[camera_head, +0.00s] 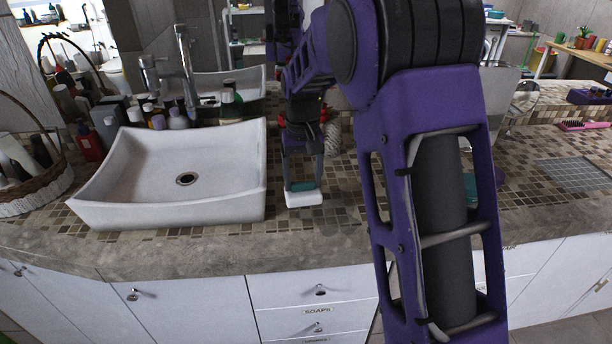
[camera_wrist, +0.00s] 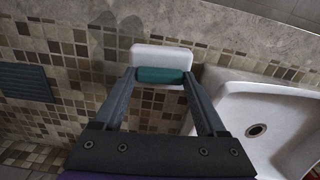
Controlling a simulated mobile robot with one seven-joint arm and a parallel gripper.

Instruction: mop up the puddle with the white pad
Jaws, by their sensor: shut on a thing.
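The white pad (camera_head: 304,199) has a teal grip on top. My gripper (camera_head: 303,184) is shut on this teal grip, just right of the sink. In the wrist view the pad (camera_wrist: 163,56) sits between my two fingertips (camera_wrist: 160,76), near the counter's front edge. I cannot tell whether the pad touches the counter. A darker, glossy patch that looks like the puddle (camera_wrist: 108,40) lies on the tiles and stone edge, left of the pad in the wrist view. In the head view it is faint, right of the pad and partly hidden by my arm.
The white sink (camera_head: 120,200) stands close to the left of the pad, with bottles (camera_head: 178,118) behind it. A wicker basket (camera_head: 40,195) is at the far left. A grey grid mat (camera_head: 574,174) and a pink brush (camera_head: 584,125) lie at the right.

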